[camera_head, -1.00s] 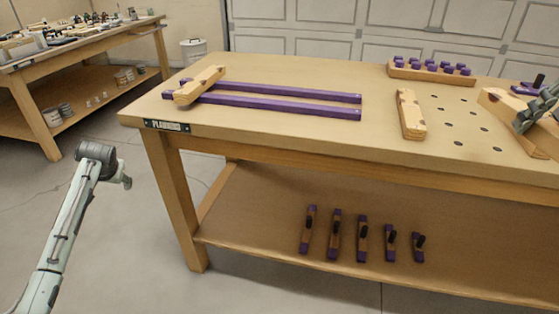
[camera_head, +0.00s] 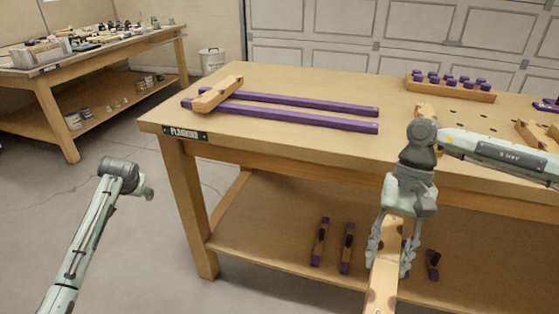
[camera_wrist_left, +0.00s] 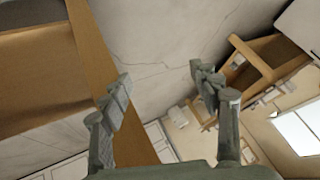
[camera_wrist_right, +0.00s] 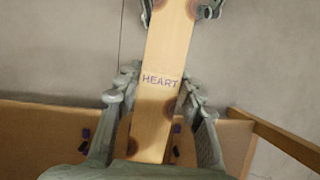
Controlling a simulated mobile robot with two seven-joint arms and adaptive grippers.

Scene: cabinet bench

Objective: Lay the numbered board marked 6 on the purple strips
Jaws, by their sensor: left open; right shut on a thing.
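My right gripper (camera_head: 390,262) is shut on a long pale wooden board (camera_head: 384,283) with dark round marks, held in front of the bench. In the right wrist view the board (camera_wrist_right: 162,110) runs between the fingers and reads "HEART"; no 6 is legible. Two parallel purple strips, the far one (camera_head: 300,101) and the near one (camera_head: 300,119), lie on the bench top at left. Another wooden board (camera_head: 218,95) lies across their left ends. My left gripper (camera_wrist_left: 163,85) is open and empty, away from the bench's left side.
Most of the strips' length is bare.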

